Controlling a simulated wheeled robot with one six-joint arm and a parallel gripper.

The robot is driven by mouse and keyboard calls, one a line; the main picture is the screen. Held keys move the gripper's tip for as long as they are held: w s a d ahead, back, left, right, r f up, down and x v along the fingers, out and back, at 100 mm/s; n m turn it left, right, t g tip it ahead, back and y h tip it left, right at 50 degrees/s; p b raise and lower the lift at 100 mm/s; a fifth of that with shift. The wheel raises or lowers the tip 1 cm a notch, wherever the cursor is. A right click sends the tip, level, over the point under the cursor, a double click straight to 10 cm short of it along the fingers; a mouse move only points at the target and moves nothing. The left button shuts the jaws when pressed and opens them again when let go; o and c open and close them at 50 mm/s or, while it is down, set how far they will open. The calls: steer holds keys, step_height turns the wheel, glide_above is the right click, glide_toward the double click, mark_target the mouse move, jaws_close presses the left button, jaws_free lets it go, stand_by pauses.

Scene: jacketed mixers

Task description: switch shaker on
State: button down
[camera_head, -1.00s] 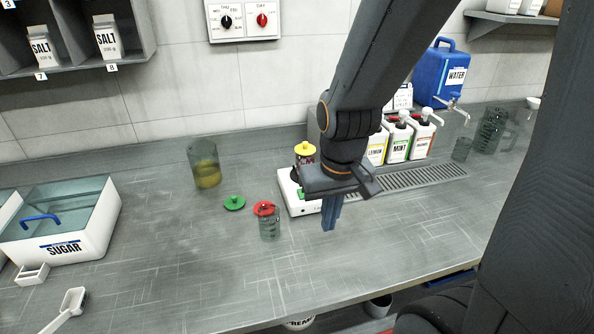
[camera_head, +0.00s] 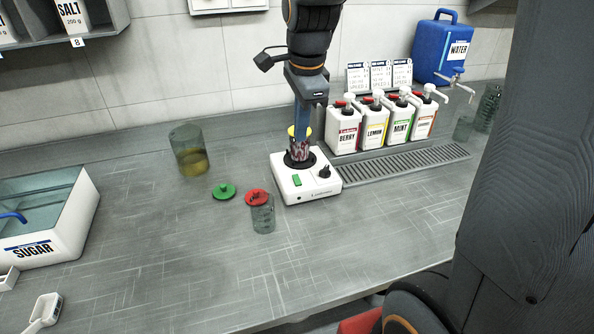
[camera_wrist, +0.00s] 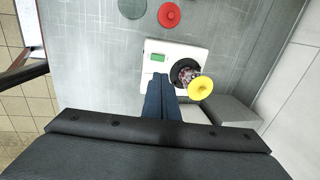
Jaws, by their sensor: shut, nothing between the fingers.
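The shaker (camera_head: 306,186) is a white box on the counter with a green rocker switch (camera_head: 297,181) and a black knob (camera_head: 324,171) on its top. A small jar with dark reddish contents (camera_head: 299,151) and a yellow lid stands in its black round holder. My gripper (camera_head: 302,137) is shut and empty, above the shaker at the jar in the head view. In the wrist view the shut fingers (camera_wrist: 162,84) point down over the white box, between the green switch (camera_wrist: 155,57) and the yellow lid (camera_wrist: 200,88). The fingers partly hide the lid in the head view.
Several syrup pump bottles (camera_head: 372,122) stand behind right of the shaker, by a drain grate (camera_head: 405,163). A green lid (camera_head: 224,191), a red lid (camera_head: 257,197) and a clear glass (camera_head: 263,216) are to its left. The front counter is clear.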

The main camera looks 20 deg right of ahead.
mark_target(296, 177)
steer(key=w+f, duration=0.1)
steer(key=f, duration=0.3)
steer(key=w+f+p, duration=0.1)
steer(key=f, duration=0.4)
steer(key=f+p, duration=0.1)
steer(key=f, duration=0.3)
steer(key=shift+w+f, duration=0.3)
steer(key=shift+w, duration=0.1)
